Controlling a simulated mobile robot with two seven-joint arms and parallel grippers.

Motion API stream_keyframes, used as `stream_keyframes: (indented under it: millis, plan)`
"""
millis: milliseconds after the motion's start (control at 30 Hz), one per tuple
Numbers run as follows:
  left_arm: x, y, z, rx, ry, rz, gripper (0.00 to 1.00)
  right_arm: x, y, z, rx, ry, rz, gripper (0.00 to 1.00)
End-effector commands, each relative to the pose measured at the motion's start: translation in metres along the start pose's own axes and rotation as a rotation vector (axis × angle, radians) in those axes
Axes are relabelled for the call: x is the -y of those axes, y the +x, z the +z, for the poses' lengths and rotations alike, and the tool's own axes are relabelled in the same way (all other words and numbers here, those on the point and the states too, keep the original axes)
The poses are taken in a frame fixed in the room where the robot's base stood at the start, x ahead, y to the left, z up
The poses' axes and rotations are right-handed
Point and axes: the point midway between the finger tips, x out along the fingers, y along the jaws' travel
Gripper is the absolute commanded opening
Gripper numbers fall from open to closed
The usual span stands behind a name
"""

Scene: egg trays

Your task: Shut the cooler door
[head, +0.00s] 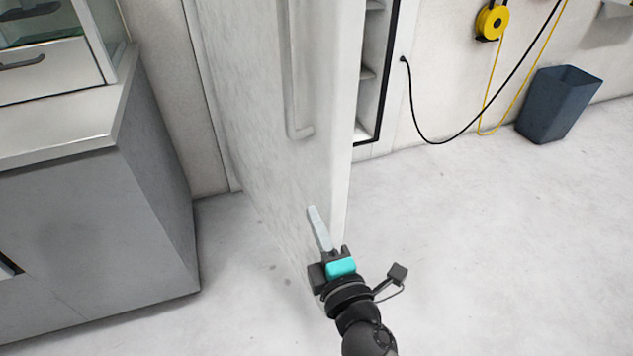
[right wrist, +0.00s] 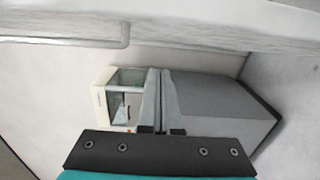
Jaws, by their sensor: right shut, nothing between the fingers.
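The white cooler door (head: 250,120) stands open in the head view, its narrow free edge toward the right and a long vertical handle (head: 294,90) on its face. Behind the edge, part of the open cooler interior (head: 374,75) with shelves shows; the door hides the rest. My right gripper (head: 313,210) is shut and empty, in front of the door's handle side, low and near the free edge. I cannot tell whether it touches the door. Its closed fingers also show in the right wrist view (right wrist: 157,75). My left gripper is not in view.
A grey cabinet (head: 100,220) with a pale top stands left of the door. A dark blue bin (head: 558,103) stands by the wall at right, near a yellow reel (head: 491,22) and hanging cables. The floor (head: 480,240) at right is clear.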

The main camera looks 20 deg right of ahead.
Motion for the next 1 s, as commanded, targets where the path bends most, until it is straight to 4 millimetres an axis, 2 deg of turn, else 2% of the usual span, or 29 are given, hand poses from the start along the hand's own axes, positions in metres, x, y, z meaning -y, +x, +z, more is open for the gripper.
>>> stream_keyframes:
  millis: [300, 600, 800, 1000]
  plan:
    - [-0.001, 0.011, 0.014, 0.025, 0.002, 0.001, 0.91, -0.002, 0.045, 0.000, -0.001, 0.001, 0.002, 0.00]
    - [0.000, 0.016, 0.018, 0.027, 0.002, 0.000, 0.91, -0.001, 0.087, 0.001, 0.001, 0.000, 0.000, 0.00]
    - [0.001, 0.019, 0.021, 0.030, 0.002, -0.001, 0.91, 0.000, 0.093, 0.026, 0.001, -0.002, -0.002, 0.00]
    - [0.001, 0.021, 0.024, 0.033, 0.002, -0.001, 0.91, 0.001, 0.096, 0.038, 0.001, 0.002, -0.003, 0.00]
